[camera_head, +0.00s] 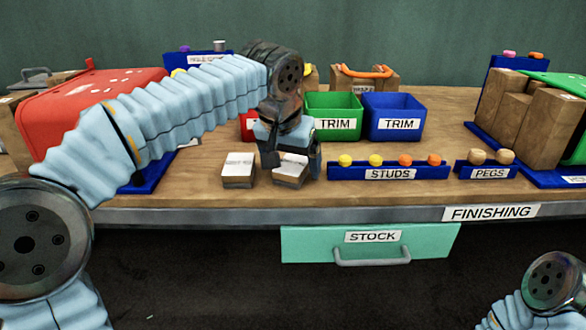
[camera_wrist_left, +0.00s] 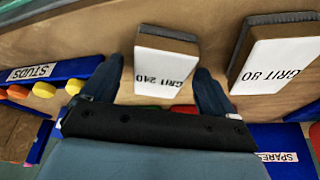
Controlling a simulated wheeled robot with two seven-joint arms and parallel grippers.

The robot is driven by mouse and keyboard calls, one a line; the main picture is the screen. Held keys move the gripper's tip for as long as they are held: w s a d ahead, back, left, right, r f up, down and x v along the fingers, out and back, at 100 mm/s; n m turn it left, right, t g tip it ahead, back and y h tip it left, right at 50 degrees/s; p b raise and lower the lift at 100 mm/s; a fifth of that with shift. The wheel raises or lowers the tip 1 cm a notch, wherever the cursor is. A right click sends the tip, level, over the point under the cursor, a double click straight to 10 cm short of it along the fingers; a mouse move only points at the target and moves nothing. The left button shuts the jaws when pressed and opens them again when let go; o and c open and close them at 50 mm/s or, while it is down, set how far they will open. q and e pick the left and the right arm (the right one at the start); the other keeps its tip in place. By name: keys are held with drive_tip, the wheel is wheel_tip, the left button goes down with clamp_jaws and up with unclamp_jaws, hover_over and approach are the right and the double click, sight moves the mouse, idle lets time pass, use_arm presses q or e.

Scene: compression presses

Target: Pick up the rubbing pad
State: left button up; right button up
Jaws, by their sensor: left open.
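Two rubbing pads, dark-edged blocks with white labelled tops, lie side by side near the front of the wooden bench. The GRIT 240 pad (camera_head: 290,171) is the right one in the head view, partly hidden by my left gripper (camera_head: 292,156). In the left wrist view, the GRIT 240 pad (camera_wrist_left: 166,64) shows between the two spread fingers of my left gripper (camera_wrist_left: 157,78), which is open and points down at it. The GRIT 80 pad (camera_head: 239,170) lies to the left; it also shows in the left wrist view (camera_wrist_left: 274,62), outside the fingers. My right gripper is out of view.
A blue STUDS rack (camera_head: 389,172) and a PEGS rack (camera_head: 487,170) stand to the right. Green (camera_head: 334,124) and blue (camera_head: 399,123) TRIM bins are behind. A red press (camera_head: 85,110) stands left. The STOCK drawer (camera_head: 300,245) is below the bench edge.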

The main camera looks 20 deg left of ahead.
use_arm(q)
drive_tip(key=c, duration=1.2)
drive_tip(key=shift+o, duration=0.2)
drive_tip(key=shift+r, duration=0.1)
